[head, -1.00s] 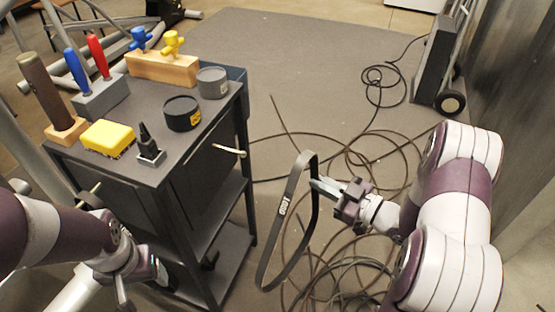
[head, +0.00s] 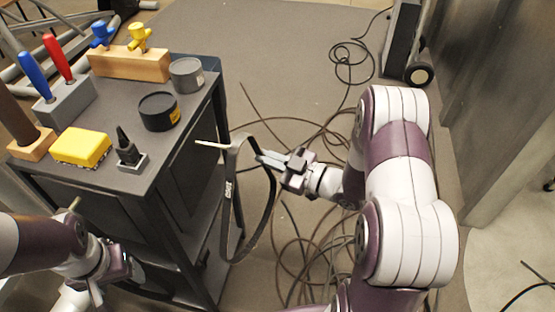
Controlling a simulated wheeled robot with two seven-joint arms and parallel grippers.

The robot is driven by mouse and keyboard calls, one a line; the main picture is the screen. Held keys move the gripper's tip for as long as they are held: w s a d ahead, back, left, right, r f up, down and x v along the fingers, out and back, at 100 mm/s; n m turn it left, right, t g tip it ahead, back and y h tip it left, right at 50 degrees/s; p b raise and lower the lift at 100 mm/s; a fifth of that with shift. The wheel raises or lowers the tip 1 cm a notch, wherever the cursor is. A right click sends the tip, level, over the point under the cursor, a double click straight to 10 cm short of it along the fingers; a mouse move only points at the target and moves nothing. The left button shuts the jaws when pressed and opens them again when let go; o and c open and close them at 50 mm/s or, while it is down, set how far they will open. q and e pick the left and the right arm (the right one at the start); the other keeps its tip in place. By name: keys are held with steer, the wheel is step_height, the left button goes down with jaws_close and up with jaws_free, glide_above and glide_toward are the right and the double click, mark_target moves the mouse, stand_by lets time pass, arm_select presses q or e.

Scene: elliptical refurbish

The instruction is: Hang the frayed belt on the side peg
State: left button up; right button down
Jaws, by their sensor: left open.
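The frayed belt (head: 228,215) is a dark loop with a white label, hanging upright from my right gripper (head: 268,159). That gripper is shut on the upper part of the loop. The pale side peg (head: 211,144) sticks out from the right side of the dark cart (head: 185,202). The belt's top lies at the peg's outer end in the picture; I cannot tell whether the loop is around the peg or only in front of it. My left gripper (head: 96,290) is open and low at the left, beside the cart's near side, partly hidden by its own arm.
The cart top holds a yellow sponge (head: 81,148), a black tin (head: 159,111), a grey tin (head: 187,73), a black upright tool (head: 128,149) and blocks with coloured handles. Loose cables (head: 310,240) cover the floor on the right. A wheeled hand truck (head: 405,45) stands behind.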

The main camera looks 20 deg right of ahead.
steer(key=w+a+f+b, duration=0.2)
steer(key=w+a, duration=0.1)
steer(key=a, duration=0.2)
steer(key=shift+w, duration=0.2)
stand_by(0.3)
stand_by(0.5)
steer(key=c, duration=1.2)
jaws_free()
steer(key=shift+c, duration=0.2)
